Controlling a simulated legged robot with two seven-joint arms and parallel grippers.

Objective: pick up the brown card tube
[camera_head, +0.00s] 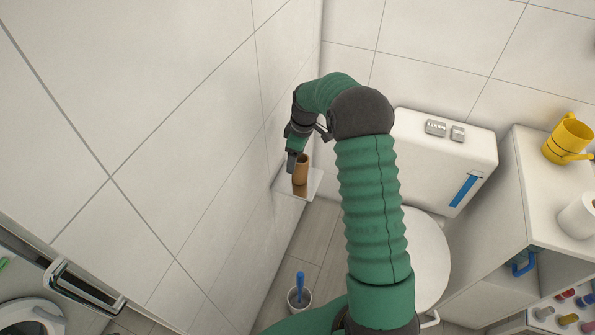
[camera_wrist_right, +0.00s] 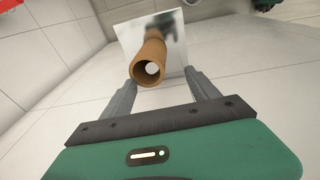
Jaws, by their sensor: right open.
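The brown card tube (camera_head: 301,170) stands upright on a small shiny shelf (camera_head: 309,187) against the tiled wall. In the right wrist view the tube (camera_wrist_right: 148,70) shows its open end, ahead of and roughly between my fingertips. My right gripper (camera_head: 294,163) is at the tube, with a dark finger showing at its left side in the head view. In the right wrist view the right gripper (camera_wrist_right: 159,80) is open, with its fingers apart and clear of the tube's sides. My left gripper is not in view.
The wall (camera_head: 215,150) is close on the left of the shelf. A white toilet cistern (camera_head: 440,155) stands to the right, beside a cabinet (camera_head: 490,230) with a yellow watering can (camera_head: 567,138) and a paper roll (camera_head: 578,216). A blue-handled toilet brush (camera_head: 299,290) stands below on the floor.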

